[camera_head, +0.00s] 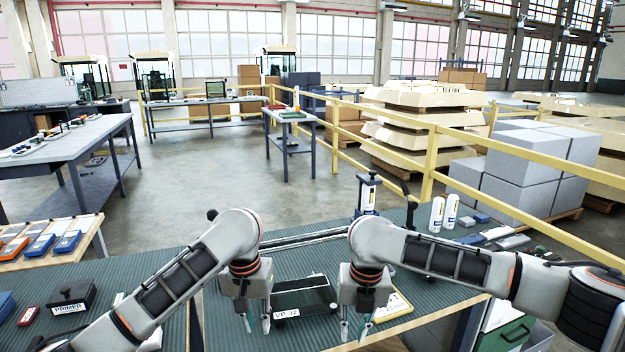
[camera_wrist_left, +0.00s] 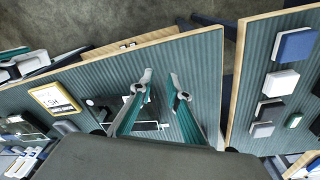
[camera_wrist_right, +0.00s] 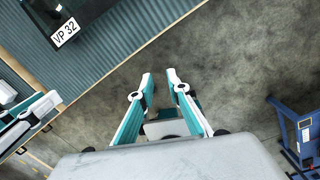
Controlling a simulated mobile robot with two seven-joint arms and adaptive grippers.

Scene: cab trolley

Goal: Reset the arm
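My left arm comes in from the left in the head view, and its gripper (camera_head: 256,330) points down over the green ribbed table (camera_head: 225,305). In the left wrist view this gripper (camera_wrist_left: 161,76) has its fingers apart with nothing between the tips. My right gripper (camera_head: 354,333) points down at the table's front edge, to the right of a dark panel (camera_head: 310,297) labelled VP 32. In the right wrist view this gripper (camera_wrist_right: 159,76) has its fingertips apart and empty, over the floor. The dark panel (camera_wrist_right: 90,12) lies beyond it, upper left.
A yellow-framed card (camera_head: 394,306) lies by the right gripper. A blue-and-white device (camera_head: 367,194) and white bottles (camera_head: 437,214) stand at the table's back. A dark PRIMER box (camera_head: 72,297) is at left. A yellow railing (camera_head: 430,160) runs behind. Open floor (camera_head: 220,160) lies beyond.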

